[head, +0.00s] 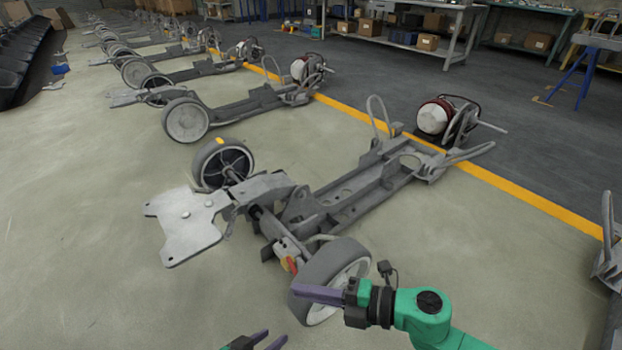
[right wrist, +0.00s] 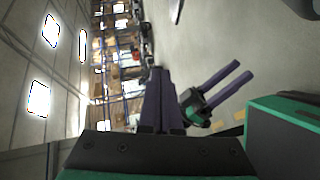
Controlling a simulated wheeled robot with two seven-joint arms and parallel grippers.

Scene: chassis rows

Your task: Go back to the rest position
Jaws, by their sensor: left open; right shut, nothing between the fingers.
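My right gripper (head: 298,292) is shut and empty. In the head view its purple fingers point left and overlap the near grey wheel (head: 328,268) of the closest chassis; whether they touch it I cannot tell. In the right wrist view the shut fingers (right wrist: 158,72) stand together in the middle. My left gripper (head: 277,338) is at the bottom edge of the head view, its two purple fingers apart and empty. It also shows in the right wrist view (right wrist: 243,70), to the right of the right fingers, clearly spread.
The closest chassis (head: 365,192) lies on the floor ahead, with a flat metal plate (head: 187,222) at its left end and a reel (head: 434,118) at its far end. More chassis recede behind it. A workbench (head: 420,45) stands at the back.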

